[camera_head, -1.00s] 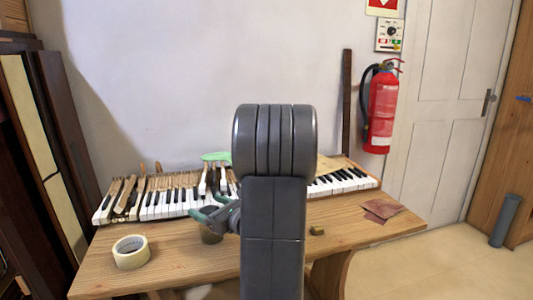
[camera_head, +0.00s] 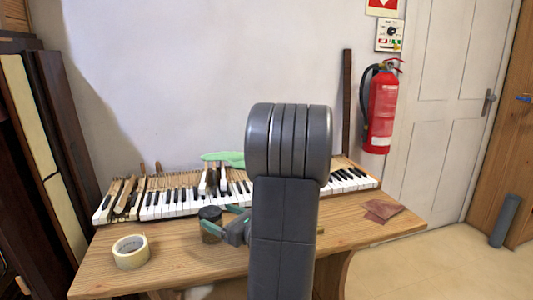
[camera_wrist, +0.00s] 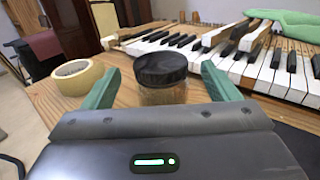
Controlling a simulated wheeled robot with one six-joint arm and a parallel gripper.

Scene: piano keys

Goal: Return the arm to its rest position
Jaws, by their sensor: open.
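My gripper (camera_head: 228,221) is low over the wooden table in the head view, partly hidden behind my own arm. In the wrist view its two green fingers (camera_wrist: 160,88) are spread apart, with nothing held. A small jar with a black lid (camera_wrist: 161,68) stands upright on the table beyond and between the fingertips. The jar also shows in the head view (camera_head: 210,224), just left of the gripper. I cannot tell whether the fingers touch it.
The wooden table (camera_head: 190,262) carries a piano keyboard (camera_head: 165,205) with some raised or loose keys, a green cloth (camera_head: 225,158), a tape roll (camera_head: 131,251) and brown sandpaper sheets (camera_head: 383,210). A red fire extinguisher (camera_head: 381,110) hangs on the wall.

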